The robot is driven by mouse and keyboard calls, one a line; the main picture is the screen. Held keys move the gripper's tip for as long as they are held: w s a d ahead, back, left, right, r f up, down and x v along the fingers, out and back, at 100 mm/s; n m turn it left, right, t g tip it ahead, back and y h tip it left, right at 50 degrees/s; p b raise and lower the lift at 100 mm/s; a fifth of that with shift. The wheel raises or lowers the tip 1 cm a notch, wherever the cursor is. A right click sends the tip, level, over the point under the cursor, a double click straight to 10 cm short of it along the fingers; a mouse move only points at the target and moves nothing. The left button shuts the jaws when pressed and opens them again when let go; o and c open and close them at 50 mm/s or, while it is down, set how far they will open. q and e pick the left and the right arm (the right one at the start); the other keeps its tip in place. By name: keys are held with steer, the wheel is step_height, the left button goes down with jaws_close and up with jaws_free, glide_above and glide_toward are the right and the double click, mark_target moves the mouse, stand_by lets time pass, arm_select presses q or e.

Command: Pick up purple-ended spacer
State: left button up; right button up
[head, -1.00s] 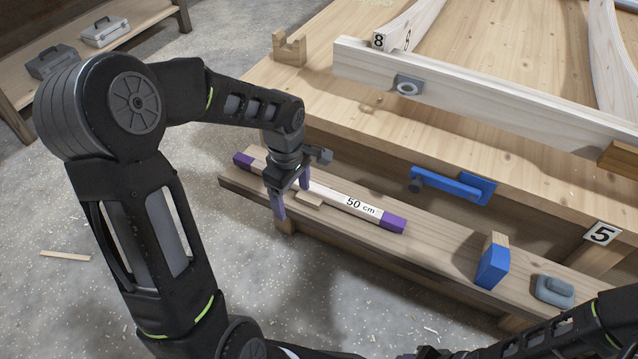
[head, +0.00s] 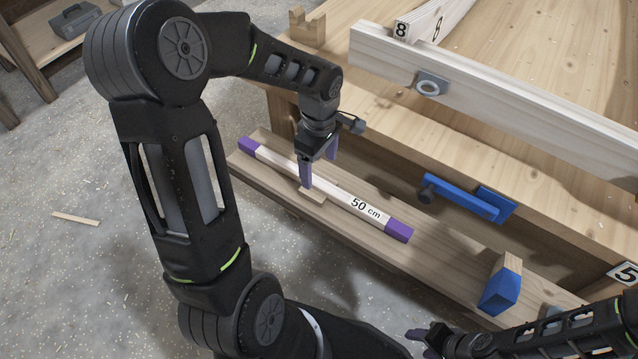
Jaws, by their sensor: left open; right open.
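The purple-ended spacer (head: 339,191) is a pale bar marked "50 cm" with a purple block on each end. It lies lengthwise on the low wooden shelf (head: 439,257) along the bench side. My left gripper (head: 319,170) is open and points down over the spacer's middle, left of the "50 cm" label. One purple finger is on the near side of the bar; the other shows on the far side. I cannot tell whether the fingers touch it. My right gripper (head: 421,342) is at the bottom edge, partly cut off and away from the spacer.
A small wood block (head: 313,197) lies by the spacer's near side. A blue-faced block (head: 500,286) stands farther right on the shelf. A blue clamp (head: 464,197) is fixed to the bench side. A long pale beam (head: 520,90) lies on the bench top.

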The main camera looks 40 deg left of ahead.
mark_target(318, 182)
arm_select(q)
steer(key=shift+f, duration=0.75)
step_height(318, 182, down, 5)
steer(key=shift+s+f+b, duration=0.1)
steer(key=shift+s+b, duration=0.05)
steer(key=shift+b, duration=0.55)
jaws_close()
stand_by(0.5)
